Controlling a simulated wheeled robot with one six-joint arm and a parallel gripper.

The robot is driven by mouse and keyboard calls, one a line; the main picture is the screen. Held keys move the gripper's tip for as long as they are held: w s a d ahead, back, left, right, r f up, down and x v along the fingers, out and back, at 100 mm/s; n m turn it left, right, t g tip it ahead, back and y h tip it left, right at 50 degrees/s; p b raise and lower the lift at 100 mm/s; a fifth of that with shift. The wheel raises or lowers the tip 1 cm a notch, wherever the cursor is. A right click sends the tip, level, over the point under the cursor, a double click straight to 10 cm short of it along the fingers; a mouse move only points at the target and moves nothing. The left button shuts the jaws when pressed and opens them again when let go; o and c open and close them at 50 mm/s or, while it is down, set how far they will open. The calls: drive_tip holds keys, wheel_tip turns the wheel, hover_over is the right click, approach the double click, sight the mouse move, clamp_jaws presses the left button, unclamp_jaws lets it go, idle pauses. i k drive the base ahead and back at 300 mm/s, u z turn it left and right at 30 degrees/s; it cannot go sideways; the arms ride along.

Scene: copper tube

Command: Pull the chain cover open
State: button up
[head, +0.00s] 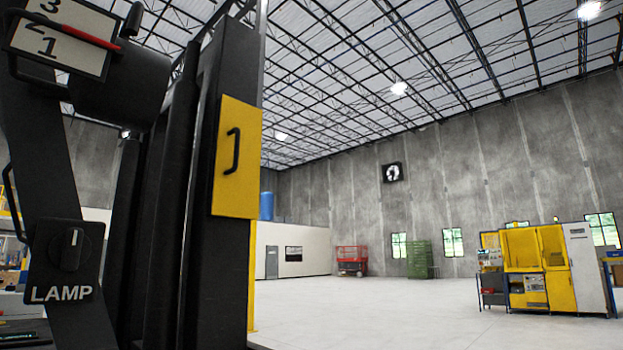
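A yellow cover plate (236,185) with a black bar handle (232,151) is on the side of a tall black machine column at left. It looks like the chain cover and appears to lie flat against the column, with no gap visible. The chain itself is not in sight. My gripper is not in this view, so its place relative to the handle cannot be told.
Close at left, the black machine carries a LAMP knob (70,249) and a red-tipped lever (72,28) before a numbered plate. A yellow and grey machine (540,262) stands far right. The concrete floor (380,310) between is clear.

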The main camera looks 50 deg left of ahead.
sight(236, 188)
drive_tip(key=i, duration=0.9)
drive_tip(key=u, duration=1.9)
